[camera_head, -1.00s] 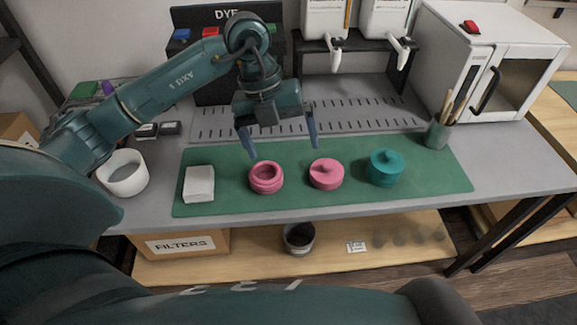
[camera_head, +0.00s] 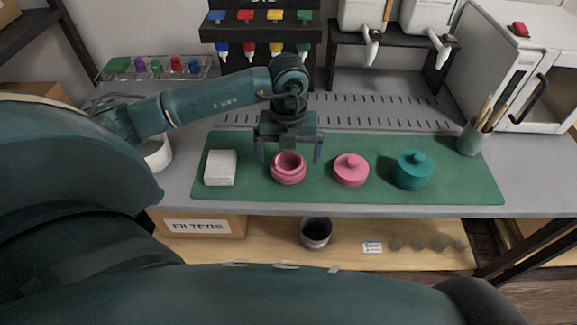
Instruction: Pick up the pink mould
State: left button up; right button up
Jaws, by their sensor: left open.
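Two pink pieces stand on the green mat (camera_head: 330,192). The left one is an open pink mould body (camera_head: 288,169), round with a hollow top. The right one is a pink lid (camera_head: 350,170) with a small knob, lying on the mat. My left gripper (camera_head: 289,156) is open and points down at the pink body, with one finger on each side of it in the picture. I cannot tell whether the fingers touch it. My right gripper does not show.
A teal lidded jar (camera_head: 413,170) is right of the pink lid. A white block (camera_head: 220,167) is at the mat's left end. A cup of sticks (camera_head: 472,137) stands at the right, near a white oven (camera_head: 512,70). A dye rack (camera_head: 262,32) and dispensers stand behind.

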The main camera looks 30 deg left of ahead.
aim_at(288, 167)
pick_arm(q)
jog(key=shift+f, duration=1.3)
jog(key=shift+c, duration=0.6)
jog(key=shift+w+r, duration=0.1)
jog(key=c, duration=1)
